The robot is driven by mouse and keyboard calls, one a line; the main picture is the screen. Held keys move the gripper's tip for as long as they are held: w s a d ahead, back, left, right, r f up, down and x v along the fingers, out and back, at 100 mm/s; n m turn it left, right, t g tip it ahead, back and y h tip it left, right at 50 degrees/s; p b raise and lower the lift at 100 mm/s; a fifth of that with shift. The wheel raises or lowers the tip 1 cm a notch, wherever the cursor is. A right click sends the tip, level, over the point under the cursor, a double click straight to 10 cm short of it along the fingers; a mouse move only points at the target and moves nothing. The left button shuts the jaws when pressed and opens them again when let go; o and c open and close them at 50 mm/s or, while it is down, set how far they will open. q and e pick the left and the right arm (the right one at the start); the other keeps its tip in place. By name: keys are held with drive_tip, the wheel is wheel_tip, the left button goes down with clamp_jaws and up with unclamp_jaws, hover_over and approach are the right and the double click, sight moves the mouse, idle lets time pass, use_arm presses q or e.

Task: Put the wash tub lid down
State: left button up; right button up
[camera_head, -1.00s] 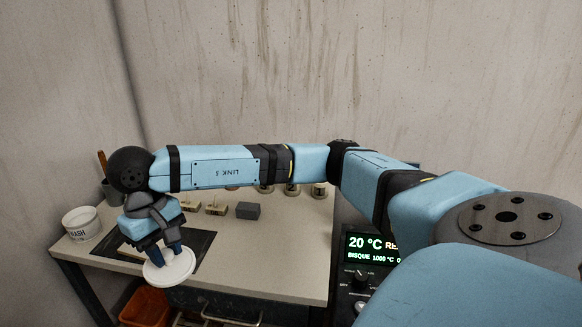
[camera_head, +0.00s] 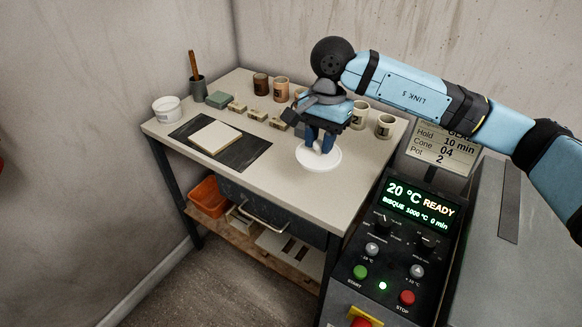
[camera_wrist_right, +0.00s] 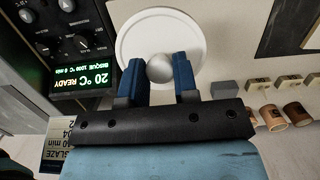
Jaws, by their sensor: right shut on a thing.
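The wash tub lid (camera_head: 318,160) is a round white disc with a ball knob (camera_wrist_right: 160,68) on top. My right gripper (camera_head: 321,145) is shut on that knob, one blue finger on each side in the wrist view. The lid is level, over the bare right part of the table top; I cannot tell whether it touches the table. The wash tub (camera_head: 167,111), small, white and uncovered, stands at the table's left end, well apart from the lid. My left gripper is not in view.
A dark mat (camera_head: 247,154) with a pale slab (camera_head: 215,138) lies left of the lid. Mugs (camera_head: 386,126) and small blocks (camera_head: 257,113) line the back. The kiln panel (camera_head: 395,235) stands at the right front. Bare table (camera_head: 310,200) lies in front of the lid.

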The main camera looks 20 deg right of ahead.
drive_tip(key=w+a+r+m+t+h+p, duration=0.15)
drive_tip(key=w+m, duration=0.25)
drive_tip(key=m, duration=0.8)
drive_tip(key=w+a+r+m+p, duration=0.15)
drive_tip(key=w+m, duration=0.25)
drive_tip(key=m, duration=0.8)
drive_tip(key=w+a+r+m+t+h+p, duration=0.1)
drive_tip(key=w+r+m+p, duration=0.25)
drive_tip(key=m, duration=0.85)
wheel_tip(320, 180, down, 16)
drive_tip(key=shift+w+d+r+b, duration=0.1)
drive_tip(key=shift+w+d+b, duration=0.05)
drive_tip(key=shift+b, duration=0.45)
wheel_tip(320, 180, down, 4)
drive_tip(key=shift+f, duration=0.15)
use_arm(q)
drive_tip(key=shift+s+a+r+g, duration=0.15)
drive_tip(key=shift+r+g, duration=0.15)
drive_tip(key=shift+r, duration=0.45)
use_arm(e)
drive_tip(key=shift+f, duration=0.3)
